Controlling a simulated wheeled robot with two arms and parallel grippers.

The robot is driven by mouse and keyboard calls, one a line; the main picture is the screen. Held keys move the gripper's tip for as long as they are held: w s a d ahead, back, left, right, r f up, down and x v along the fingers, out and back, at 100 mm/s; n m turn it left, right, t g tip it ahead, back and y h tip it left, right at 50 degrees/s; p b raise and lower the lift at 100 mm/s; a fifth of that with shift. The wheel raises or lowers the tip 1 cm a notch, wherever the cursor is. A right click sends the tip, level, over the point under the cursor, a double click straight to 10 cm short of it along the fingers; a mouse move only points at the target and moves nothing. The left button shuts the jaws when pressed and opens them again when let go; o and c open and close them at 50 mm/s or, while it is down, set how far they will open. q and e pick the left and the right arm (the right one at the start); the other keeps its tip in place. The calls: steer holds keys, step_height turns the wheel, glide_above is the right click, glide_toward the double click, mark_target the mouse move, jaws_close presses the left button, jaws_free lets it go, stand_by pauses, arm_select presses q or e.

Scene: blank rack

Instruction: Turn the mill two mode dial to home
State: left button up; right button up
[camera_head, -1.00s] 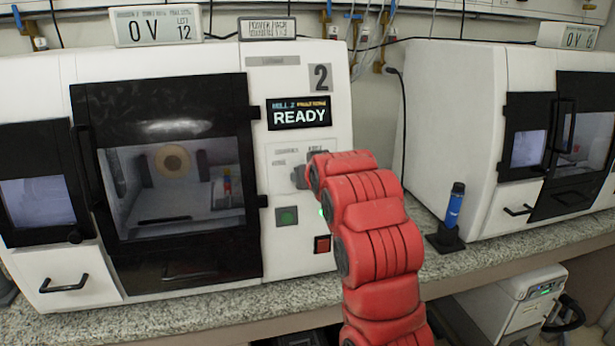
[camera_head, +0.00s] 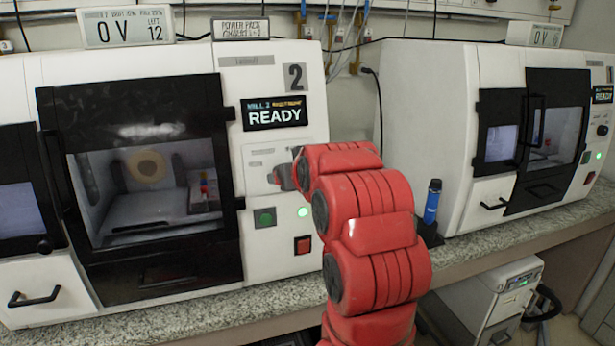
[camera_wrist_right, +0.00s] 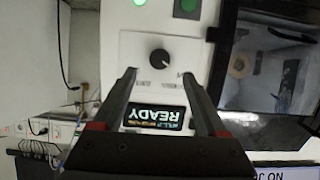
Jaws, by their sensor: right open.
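Mill two (camera_head: 262,95), a white machine with a "2" label and a READY display (camera_head: 275,113), stands at the left in the head view. Its mode dial (camera_wrist_right: 160,57) is a round black knob on a white panel, seen upside down in the right wrist view. The dial's labels are too blurred to read. My right gripper (camera_wrist_right: 159,74) is open, with its two fingers on either side of the dial in the picture and apart from it. In the head view my red right arm hides the dial and most of the gripper. My left gripper is not in view.
A green button (camera_head: 265,217), a lit green lamp (camera_head: 302,212) and a red button (camera_head: 303,245) sit below the dial panel. Mill two's dark door (camera_head: 140,270) is to the left. A blue tool (camera_head: 432,202) stands on the counter before a second white machine (camera_head: 430,110).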

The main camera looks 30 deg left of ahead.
steer(key=p+v, duration=0.4)
steer(key=v, duration=0.6)
steer(key=shift+s+d, duration=0.2)
steer(key=shift+d, duration=0.05)
steer(key=shift+r, duration=0.1)
stand_by(0.4)
